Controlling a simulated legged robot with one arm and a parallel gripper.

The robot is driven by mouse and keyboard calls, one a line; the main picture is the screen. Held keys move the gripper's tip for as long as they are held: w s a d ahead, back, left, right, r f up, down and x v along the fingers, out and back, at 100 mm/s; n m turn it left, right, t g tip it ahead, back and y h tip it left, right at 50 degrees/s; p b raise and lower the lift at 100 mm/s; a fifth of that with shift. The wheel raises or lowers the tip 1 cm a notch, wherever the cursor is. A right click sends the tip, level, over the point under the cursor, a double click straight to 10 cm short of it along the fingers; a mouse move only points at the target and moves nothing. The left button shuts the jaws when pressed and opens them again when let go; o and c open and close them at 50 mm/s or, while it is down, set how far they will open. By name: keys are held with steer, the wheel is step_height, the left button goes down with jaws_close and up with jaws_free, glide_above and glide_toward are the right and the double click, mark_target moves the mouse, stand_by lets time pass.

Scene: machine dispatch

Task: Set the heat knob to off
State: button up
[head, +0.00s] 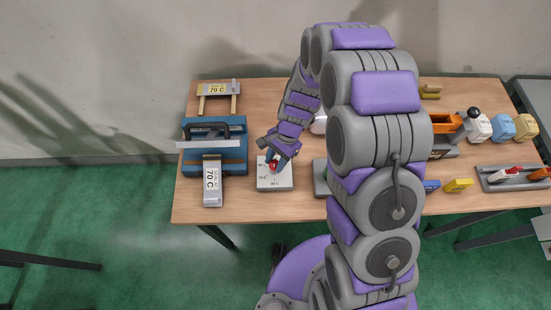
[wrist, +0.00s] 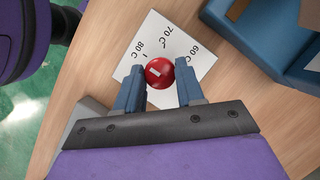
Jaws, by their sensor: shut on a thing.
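The heat knob (wrist: 160,72) is a round red knob with a small white mark, on a white plate (wrist: 200,62) marked 60 C, 70 C and 80 C. No off label is readable, and I cannot tell exactly which label the white mark faces. My gripper (wrist: 159,86) is shut on the knob, with one blue-grey finger on each side of it. In the head view the plate (head: 268,184) lies on the table, and my gripper (head: 273,161) reaches down to it from behind, partly hiding the knob.
A blue sealing machine (head: 238,156) stands left of the plate. Coloured blocks and a switch tray (head: 495,186) are on the table's (head: 300,207) right.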

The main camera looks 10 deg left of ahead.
steer(key=shift+w, duration=0.1)
steer(key=o, duration=1)
steer(key=shift+a, duration=0.15)
steer(key=v, duration=1.7)
steer(key=shift+w+r+p, duration=0.1)
steer(key=shift+p, duration=0.2)
steer(key=s+d+r+n+t+h+b, duration=0.1)
steer(key=s+d+r+n+b, duration=0.3)
steer(key=s+d, duration=0.65)
steer(key=s+d+b, duration=0.1)
steer(key=s+d, duration=0.1)
steer(key=s, duration=0.3)
steer(key=s+d+n+h+b, duration=0.1)
steer(key=s+d+b, duration=0.1)
steer(key=s, duration=0.3)
steer(key=s+d+f+n+t+b, duration=0.1)
steer(key=s+d, duration=0.3)
steer(key=s, duration=0.1)
steer(key=shift+s+d+b, duration=0.25)
steer(key=shift+s+b, duration=0.1)
steer(key=shift+b, duration=0.05)
